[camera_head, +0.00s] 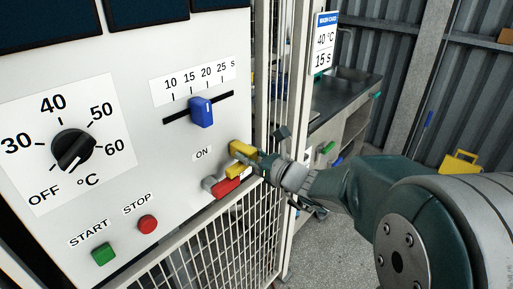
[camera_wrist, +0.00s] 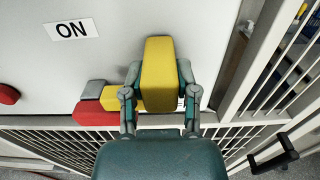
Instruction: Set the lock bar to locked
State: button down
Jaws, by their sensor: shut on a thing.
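A red handle (camera_head: 226,187) with a grey part (camera_head: 210,184) lies just below and left of the bar. In the wrist view a smaller yellow piece (camera_wrist: 112,98) shows beside the red handle (camera_wrist: 92,116). I cannot read a locked mark.
The panel carries a black dial (camera_head: 73,150), a blue slider (camera_head: 202,112), a green START button (camera_head: 103,254) and a red STOP button (camera_head: 147,224). A white mesh guard (camera_head: 235,240) runs below and right of the panel. A dark bench (camera_head: 345,103) stands behind.

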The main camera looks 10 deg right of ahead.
jog(key=shift+s+a, duration=0.1)
jog(key=shift+c, duration=1.8)
grip_release()
jog(key=shift+s+a, duration=0.1)
jog(key=v, duration=1.2)
jog(key=shift+a, duration=0.1)
